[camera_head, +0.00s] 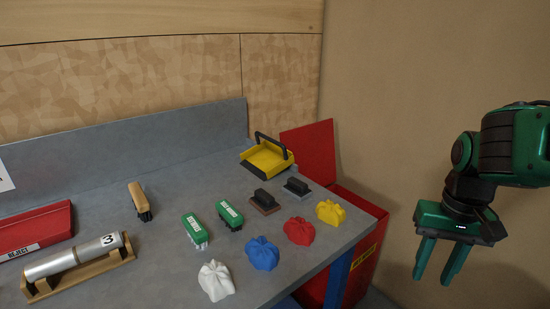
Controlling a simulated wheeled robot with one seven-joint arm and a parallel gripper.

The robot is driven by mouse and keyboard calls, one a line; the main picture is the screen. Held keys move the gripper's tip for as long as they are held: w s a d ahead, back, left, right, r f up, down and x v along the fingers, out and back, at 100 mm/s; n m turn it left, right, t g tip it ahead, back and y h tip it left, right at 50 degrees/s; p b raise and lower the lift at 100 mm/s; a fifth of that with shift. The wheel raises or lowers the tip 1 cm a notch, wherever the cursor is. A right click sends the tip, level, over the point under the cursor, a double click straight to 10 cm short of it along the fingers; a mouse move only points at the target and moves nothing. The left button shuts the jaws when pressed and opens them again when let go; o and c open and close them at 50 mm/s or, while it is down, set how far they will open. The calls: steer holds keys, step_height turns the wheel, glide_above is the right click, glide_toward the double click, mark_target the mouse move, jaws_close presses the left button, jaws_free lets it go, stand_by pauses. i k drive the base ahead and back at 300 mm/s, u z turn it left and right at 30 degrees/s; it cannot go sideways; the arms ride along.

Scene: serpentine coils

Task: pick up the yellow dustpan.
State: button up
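The yellow dustpan (265,159) lies on the grey table near its back right corner, close to the low back wall.
Close in front of the dustpan are two dark-handled blocks (264,201), then green-topped brushes (195,231) and crumpled bags in yellow (330,212), red (299,231), blue (262,253) and white (216,280). A red bin (345,205) with its lid up stands beside the table's right edge.

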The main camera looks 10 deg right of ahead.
mark_target(270, 157)
steer(key=z, duration=2.15)
steer(key=k, duration=0.65)
steer(key=u, duration=0.85)
steer(key=i, duration=1)
